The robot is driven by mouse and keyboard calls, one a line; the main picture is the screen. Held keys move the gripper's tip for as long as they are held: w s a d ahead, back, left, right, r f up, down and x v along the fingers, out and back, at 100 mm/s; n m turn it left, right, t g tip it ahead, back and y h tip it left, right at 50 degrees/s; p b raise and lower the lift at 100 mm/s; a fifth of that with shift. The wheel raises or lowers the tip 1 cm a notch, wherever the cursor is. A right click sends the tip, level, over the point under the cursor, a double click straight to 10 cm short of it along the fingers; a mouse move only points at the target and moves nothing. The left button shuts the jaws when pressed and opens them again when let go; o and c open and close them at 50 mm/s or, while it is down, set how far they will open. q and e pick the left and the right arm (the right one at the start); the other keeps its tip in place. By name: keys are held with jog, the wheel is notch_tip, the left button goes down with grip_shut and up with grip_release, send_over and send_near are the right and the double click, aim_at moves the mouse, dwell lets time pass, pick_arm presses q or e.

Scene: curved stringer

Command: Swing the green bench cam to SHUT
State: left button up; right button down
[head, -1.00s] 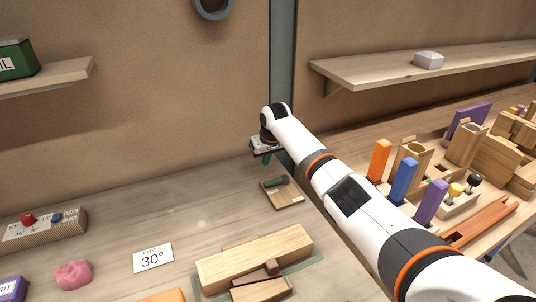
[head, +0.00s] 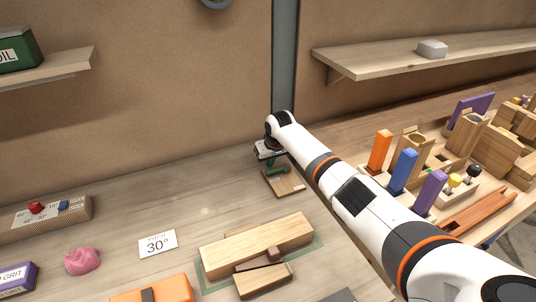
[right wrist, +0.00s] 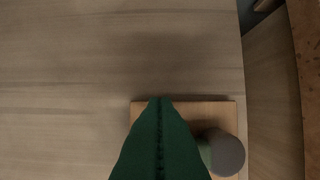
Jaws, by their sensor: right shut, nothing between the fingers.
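The green bench cam sits on a small wooden base plate (head: 287,187) on the bench, with a pale label on the plate. In the head view the cam is mostly hidden by my right gripper (head: 270,169), which points down at the plate. In the right wrist view the cam's dark round end (right wrist: 224,153) and a bit of green show right of my fingers, over the plate's edge (right wrist: 190,110). My right gripper's green fingers are shut together with nothing between them, close beside the cam. I cannot tell whether they touch it. My left gripper is out of view.
A wooden clamped assembly (head: 255,245) lies in front, near a 30° card (head: 158,244). A pink lump (head: 82,262) and a block with coloured knobs (head: 45,218) are at left. Coloured upright blocks (head: 403,172) stand to the right of my arm. Bare bench lies left of the plate.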

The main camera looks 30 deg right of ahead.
jog(key=shift+s, duration=0.35)
dwell(0.3)
